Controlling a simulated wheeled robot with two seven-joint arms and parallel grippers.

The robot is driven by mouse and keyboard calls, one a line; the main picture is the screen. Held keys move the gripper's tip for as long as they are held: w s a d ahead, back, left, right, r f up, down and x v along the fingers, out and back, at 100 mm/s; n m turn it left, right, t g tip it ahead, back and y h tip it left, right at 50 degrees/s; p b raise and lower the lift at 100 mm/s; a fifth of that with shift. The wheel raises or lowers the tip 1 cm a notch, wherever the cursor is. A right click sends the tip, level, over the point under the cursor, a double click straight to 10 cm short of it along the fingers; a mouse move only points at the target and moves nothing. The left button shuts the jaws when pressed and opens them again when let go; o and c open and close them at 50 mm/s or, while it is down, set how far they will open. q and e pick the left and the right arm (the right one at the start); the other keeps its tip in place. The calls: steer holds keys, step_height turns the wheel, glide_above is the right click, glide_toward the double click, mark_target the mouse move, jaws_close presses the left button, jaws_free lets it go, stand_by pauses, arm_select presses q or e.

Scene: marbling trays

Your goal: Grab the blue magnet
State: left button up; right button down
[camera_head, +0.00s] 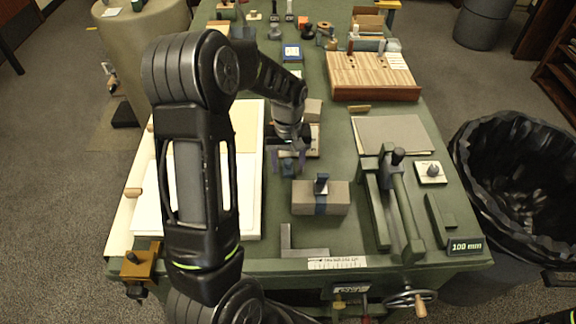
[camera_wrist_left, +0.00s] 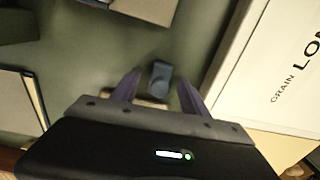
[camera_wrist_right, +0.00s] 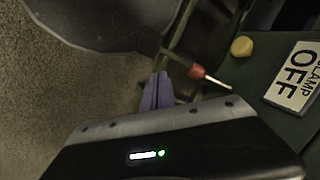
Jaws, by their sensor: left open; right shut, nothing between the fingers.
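A small dark blue block, which looks like the blue magnet (camera_head: 288,168), stands on the green table below my left gripper. In the left wrist view the blue magnet (camera_wrist_left: 160,76) shows between the spread purple fingertips. My left gripper (camera_head: 289,160) is open and points down over it; it also shows in the left wrist view (camera_wrist_left: 157,86). I cannot tell whether a finger touches the magnet.
A grey block with a blue band (camera_head: 335,197) lies in front of the magnet. A large white tray (camera_head: 252,215) lies to the left. A green press-like fixture (camera_head: 405,215) stands at right. A red-tipped handle (camera_wrist_right: 197,71) is close to my right gripper.

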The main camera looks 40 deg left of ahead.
arm_select(q)
steer(key=shift+f, duration=0.2)
steer(key=shift+c, duration=0.3)
jaws_close()
stand_by(0.5)
